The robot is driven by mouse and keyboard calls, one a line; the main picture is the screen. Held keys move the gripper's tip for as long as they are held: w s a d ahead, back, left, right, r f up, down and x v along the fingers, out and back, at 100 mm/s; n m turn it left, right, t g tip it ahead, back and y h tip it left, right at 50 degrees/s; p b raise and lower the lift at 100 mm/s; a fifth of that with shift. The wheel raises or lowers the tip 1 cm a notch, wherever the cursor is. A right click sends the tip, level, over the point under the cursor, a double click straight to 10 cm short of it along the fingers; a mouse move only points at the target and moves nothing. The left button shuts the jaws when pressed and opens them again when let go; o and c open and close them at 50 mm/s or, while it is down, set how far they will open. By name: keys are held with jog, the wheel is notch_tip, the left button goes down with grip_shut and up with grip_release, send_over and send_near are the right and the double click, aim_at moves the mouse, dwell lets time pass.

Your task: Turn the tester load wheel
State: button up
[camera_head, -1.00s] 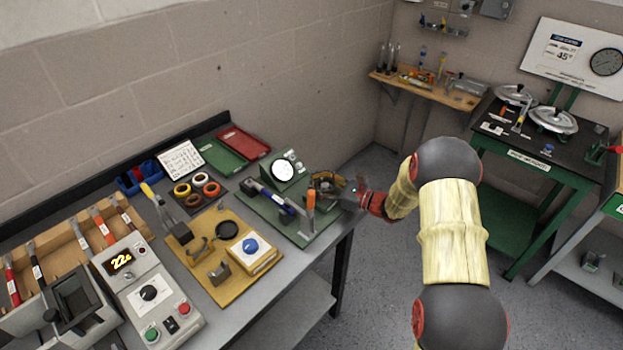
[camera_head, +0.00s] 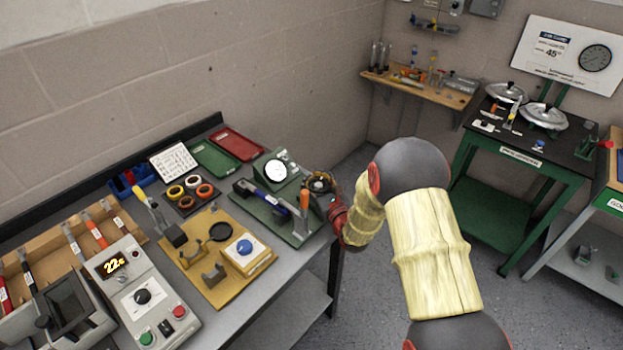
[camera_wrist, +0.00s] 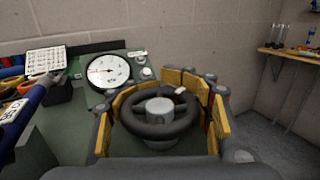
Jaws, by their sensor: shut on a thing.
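The load wheel (camera_wrist: 141,124) is a dark round handwheel with a grey hub, at the middle of the wrist view. My gripper (camera_wrist: 162,112) has its yellow-padded fingers on both sides of the wheel and is shut on it. In the head view my gripper (camera_head: 325,190) is at the right end of the green tester (camera_head: 262,210), and the wheel is mostly hidden there. The tester's white dial gauge (camera_wrist: 108,71) stands behind the wheel to the left; it also shows in the head view (camera_head: 276,170).
A yellow board (camera_head: 215,285) and a control box (camera_head: 140,295) are farther left on the bench.

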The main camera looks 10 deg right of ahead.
aim_at(323, 193)
jog(key=shift+h, duration=0.3)
jog(key=o, duration=1.4)
jog(key=shift+o, duration=0.2)
jog(key=s, duration=0.4)
jog(key=s+d, duration=0.1)
jog(key=s, duration=0.2)
jog(key=s+d, duration=0.1)
jog(key=s, duration=0.3)
jog(key=shift+s+d, duration=0.1)
jog(key=shift+s, duration=0.25)
